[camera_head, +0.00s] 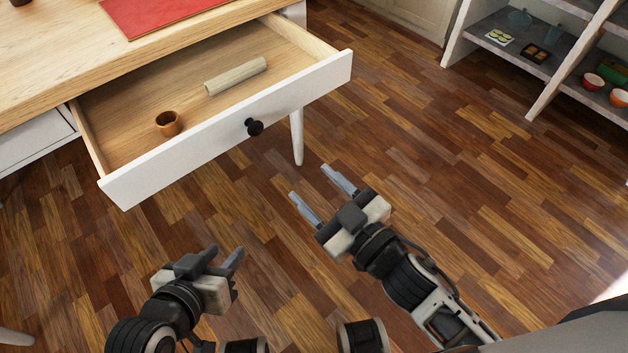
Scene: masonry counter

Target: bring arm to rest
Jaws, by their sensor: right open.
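My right gripper (322,193) is open and empty, in front of the open drawer's right part and apart from it. My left gripper (226,257) is at the lower left, below the drawer front. Its fingers overlap from this angle, so I cannot tell whether it is open or shut. I see nothing held by it.
The white drawer (225,135) stands pulled out from a wooden table (60,75). It holds a brown cup (168,123) and a pale cylinder (236,77). A red mat (160,12) lies on the table. Shelves (550,60) stand at the upper right. The wooden floor (450,190) between is clear.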

